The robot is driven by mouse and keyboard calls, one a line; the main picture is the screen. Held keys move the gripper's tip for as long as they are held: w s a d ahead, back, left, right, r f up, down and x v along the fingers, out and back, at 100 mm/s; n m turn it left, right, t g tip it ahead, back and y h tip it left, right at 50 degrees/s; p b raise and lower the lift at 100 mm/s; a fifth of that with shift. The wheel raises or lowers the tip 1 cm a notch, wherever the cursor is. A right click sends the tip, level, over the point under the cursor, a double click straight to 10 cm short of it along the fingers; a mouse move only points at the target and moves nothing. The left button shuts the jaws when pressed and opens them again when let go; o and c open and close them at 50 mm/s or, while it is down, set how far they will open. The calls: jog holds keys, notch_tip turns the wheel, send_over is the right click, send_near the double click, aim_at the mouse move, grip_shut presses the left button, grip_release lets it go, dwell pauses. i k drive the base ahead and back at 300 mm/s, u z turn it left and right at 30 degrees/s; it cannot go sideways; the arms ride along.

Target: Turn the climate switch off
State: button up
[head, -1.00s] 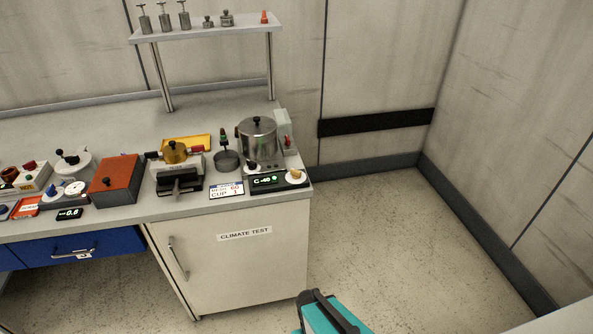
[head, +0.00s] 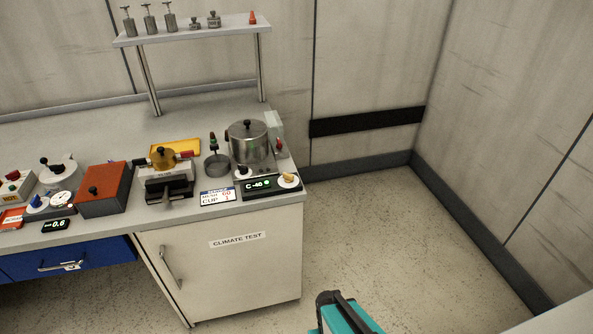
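The climate unit stands at the right end of the bench, above a cabinet labelled "CLIMATE TEST" (head: 238,240). Its steel pot (head: 249,146) has a black lid knob. In front is a black display (head: 259,184) with a lit green reading of about -40 and a green light. A red-tipped lever (head: 279,145) is on the pale box behind the pot's right side. I cannot tell which control is the climate switch, or its position.
Left of the unit are a small metal cup (head: 216,166), a yellow tray (head: 176,146), a brass-coloured pot (head: 162,158) and an orange box (head: 104,192). A shelf (head: 190,32) stands behind. A teal and black object (head: 342,315) is at the bottom edge. Floor right of the cabinet is clear.

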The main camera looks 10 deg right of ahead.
aim_at(289, 178)
jog(key=z, duration=0.1)
jog(key=k, duration=1.15)
jog(key=u, duration=1.05)
jog(key=i, duration=1)
jog(key=z, duration=0.05)
